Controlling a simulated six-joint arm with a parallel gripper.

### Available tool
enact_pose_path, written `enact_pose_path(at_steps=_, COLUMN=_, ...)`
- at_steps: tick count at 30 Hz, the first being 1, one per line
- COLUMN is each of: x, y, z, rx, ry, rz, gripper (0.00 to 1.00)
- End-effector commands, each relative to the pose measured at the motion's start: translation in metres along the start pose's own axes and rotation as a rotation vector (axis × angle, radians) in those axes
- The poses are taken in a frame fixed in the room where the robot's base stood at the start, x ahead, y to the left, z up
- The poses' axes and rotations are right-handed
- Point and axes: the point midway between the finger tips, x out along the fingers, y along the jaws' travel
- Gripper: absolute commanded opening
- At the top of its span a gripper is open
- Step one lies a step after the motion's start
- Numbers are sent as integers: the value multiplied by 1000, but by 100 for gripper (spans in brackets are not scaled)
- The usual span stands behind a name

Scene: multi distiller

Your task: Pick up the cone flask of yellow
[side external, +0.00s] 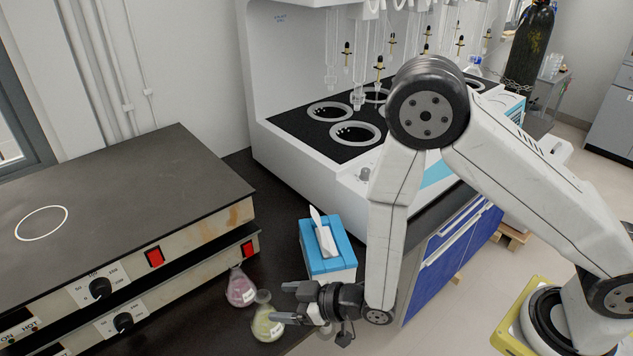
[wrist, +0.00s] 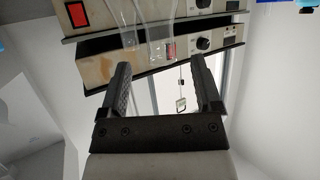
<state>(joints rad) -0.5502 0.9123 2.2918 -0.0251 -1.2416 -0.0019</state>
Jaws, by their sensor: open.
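The cone flask of yellow (side external: 266,327) stands upright on the dark bench in the side view, with pale yellow liquid low in it. A cone flask of pink (side external: 240,290) stands behind it to the left. My gripper (side external: 279,302) is open and level, just right of the yellow flask; one fingertip overlaps the flask in the picture. In the wrist view my gripper (wrist: 160,64) shows both fingers apart with nothing held between them. Clear glass flask shapes show beyond the fingertips there, at the top; I cannot tell their colours well.
Two stacked hot plates (side external: 120,210) with red switches and black knobs stand left of the flasks. A blue tissue box (side external: 327,250) stands close behind my gripper. A white distiller (side external: 330,150) with round heating wells fills the back. The bench edge is near on the right.

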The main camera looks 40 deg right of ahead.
Motion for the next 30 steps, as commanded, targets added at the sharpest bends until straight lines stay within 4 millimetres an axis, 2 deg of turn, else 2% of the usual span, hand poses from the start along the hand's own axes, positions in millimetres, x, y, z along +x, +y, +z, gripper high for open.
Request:
enact_pose_path(at_steps=7, x=17, y=0, z=0, rx=1, ry=0, rz=1, gripper=82)
enact_pose_path(at_steps=20, x=27, y=0, z=0, rx=0, ry=0, rz=1, gripper=82)
enact_pose_path(at_steps=30, x=60, y=-1, z=0, rx=1, ry=-1, rz=1, gripper=82)
